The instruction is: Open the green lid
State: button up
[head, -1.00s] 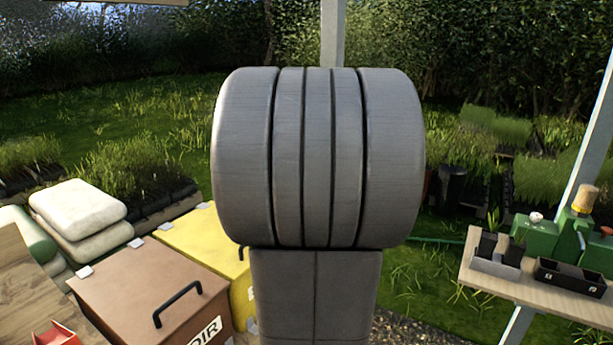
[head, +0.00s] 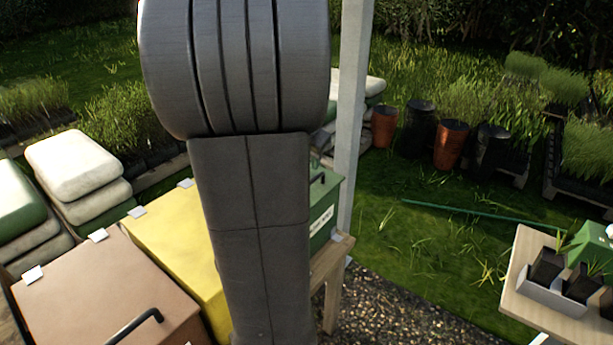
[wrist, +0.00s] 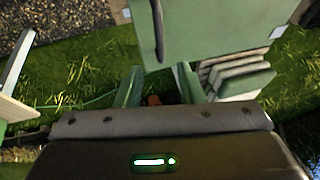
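The green lid (head: 331,192) is on the green box (head: 320,230), partly hidden behind my arm in the head view. It looks shut, and part of its dark handle (head: 317,179) shows at the arm's right edge. In the wrist view the green lid (wrist: 220,22) fills the top middle, with the handle (wrist: 158,28) pointing down the picture. My gripper (wrist: 158,72) has its two fingers apart, with nothing held between them. The handle lies just beyond the fingertips, roughly in line with the gap; I cannot tell the exact distance. The head view does not show my gripper.
A yellow box (head: 175,250) and a brown box (head: 100,295) stand left of the green one. A post (head: 352,110) rises behind it. A table with pots (head: 530,270) is at the right. Stacked sacks (head: 78,165) lie at the left.

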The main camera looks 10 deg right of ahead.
jog(key=x, duration=1)
jog(key=shift+w, duration=0.1)
grip_shut()
